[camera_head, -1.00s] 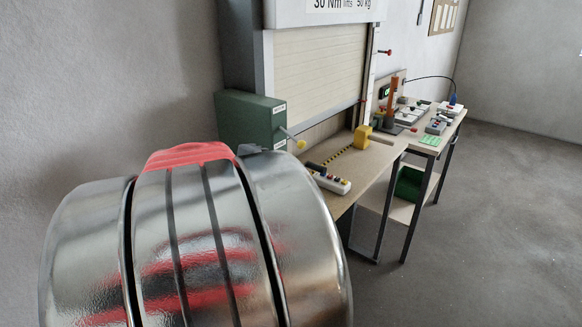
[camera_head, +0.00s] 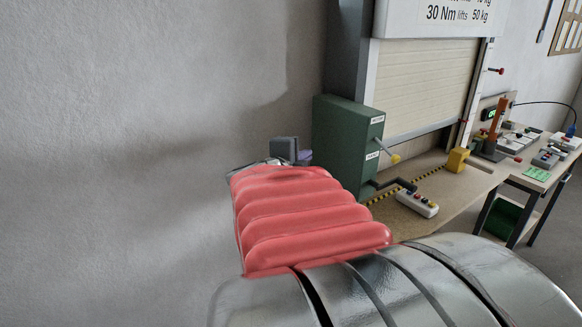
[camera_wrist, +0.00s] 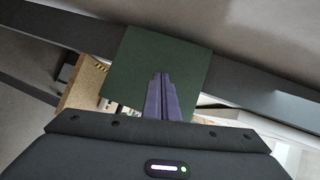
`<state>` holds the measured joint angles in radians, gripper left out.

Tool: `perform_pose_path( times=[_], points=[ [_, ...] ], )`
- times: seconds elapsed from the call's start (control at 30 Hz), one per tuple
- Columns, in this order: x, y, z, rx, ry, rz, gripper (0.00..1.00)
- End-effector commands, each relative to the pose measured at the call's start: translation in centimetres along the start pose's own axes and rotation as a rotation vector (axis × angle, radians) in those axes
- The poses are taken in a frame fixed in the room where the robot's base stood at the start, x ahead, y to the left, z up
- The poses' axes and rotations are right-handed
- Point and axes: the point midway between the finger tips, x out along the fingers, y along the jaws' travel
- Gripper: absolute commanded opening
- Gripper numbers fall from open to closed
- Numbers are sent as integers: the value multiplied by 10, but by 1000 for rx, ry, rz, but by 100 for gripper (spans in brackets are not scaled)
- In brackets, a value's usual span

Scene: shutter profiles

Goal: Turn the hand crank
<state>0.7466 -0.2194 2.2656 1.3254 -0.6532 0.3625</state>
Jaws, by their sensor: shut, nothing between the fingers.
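The green box (camera_head: 340,140) stands at the left post of the shutter frame. A grey rod with a yellow knob (camera_head: 394,159) sticks out of its front. Below that, a black crank-shaped part (camera_head: 395,184) reaches from the box's lower front toward a white push-button box; I cannot tell how it is joined. My gripper (camera_wrist: 160,76) is shut and empty, its purple fingers over the green box (camera_wrist: 185,60) in the wrist view. In the head view only a bit of my gripper (camera_head: 304,156) shows left of the green box; my arm hides the rest.
The white push-button box (camera_head: 416,203) lies on the wooden bench (camera_head: 455,195) beside yellow-black tape. A yellow block (camera_head: 457,160) stands farther back. A second table with devices (camera_head: 545,170) is at right. The plain wall (camera_head: 140,130) is close at left.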

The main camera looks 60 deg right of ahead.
Motion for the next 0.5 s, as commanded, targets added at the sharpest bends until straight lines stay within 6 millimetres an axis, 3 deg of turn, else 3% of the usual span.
perform_pose_path(
  times=[0.03, 0.2, 0.4, 0.5],
  points=[
    [-16, -7, 31, -57, -107, -26, 0],
    [-85, -12, 124, -294, -454, -105, 0],
    [-188, 13, 198, -608, -822, -200, 0],
    [-241, 36, 217, -778, -985, -249, 0]
  ],
)
